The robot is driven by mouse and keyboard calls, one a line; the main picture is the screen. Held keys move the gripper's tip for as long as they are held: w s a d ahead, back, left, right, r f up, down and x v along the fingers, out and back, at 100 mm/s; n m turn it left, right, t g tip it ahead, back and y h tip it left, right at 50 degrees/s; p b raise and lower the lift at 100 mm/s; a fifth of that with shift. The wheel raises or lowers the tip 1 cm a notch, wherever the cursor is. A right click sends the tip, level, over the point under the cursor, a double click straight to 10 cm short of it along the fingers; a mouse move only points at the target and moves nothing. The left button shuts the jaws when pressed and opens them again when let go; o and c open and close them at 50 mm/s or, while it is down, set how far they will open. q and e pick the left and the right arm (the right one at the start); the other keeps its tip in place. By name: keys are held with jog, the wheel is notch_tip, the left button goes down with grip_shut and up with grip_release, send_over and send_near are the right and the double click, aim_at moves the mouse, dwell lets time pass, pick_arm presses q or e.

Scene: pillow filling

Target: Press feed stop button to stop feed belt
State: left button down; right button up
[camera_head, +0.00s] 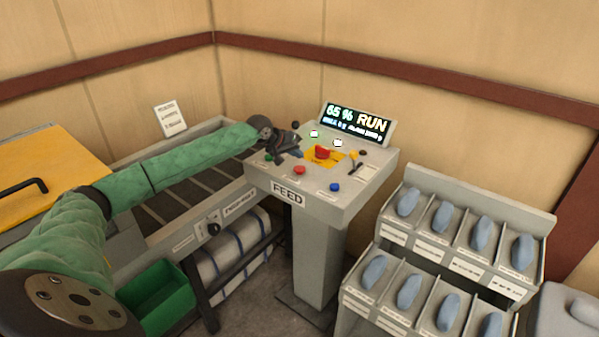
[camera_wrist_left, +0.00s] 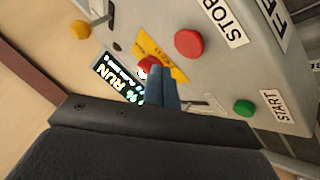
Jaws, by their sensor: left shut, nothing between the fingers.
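The feed stop button is a round red button (camera_head: 299,170) on the grey console's top, right of a green button (camera_head: 269,157). In the left wrist view the red button (camera_wrist_left: 188,43) sits beside a STOP label, and the green button (camera_wrist_left: 244,107) beside a START label. My left gripper (camera_head: 299,153) is over the console top, behind the red button and left of a red mushroom button (camera_head: 322,153) on a yellow plate. Its blue fingers (camera_wrist_left: 161,85) are shut and empty, apart from the STOP button, and overlap the yellow plate in the wrist view. My right gripper is out of view.
The display (camera_head: 356,121) reads 65 % RUN. A blue button (camera_head: 335,187) and a yellow knob (camera_head: 351,155) are on the same panel. The feed belt (camera_head: 180,195) lies left of the console. A rack (camera_head: 455,262) with several blue-grey items stands at right.

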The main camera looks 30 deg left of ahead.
aim_at(297, 169)
pick_arm(q)
jog(key=shift+f, duration=1.25)
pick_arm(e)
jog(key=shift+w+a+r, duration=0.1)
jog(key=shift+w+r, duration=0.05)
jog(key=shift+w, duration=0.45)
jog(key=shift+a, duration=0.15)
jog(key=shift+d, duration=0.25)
pick_arm(q)
jog(key=shift+f, duration=0.25)
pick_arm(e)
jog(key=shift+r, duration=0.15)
pick_arm(q)
jog(key=shift+f, duration=0.25)
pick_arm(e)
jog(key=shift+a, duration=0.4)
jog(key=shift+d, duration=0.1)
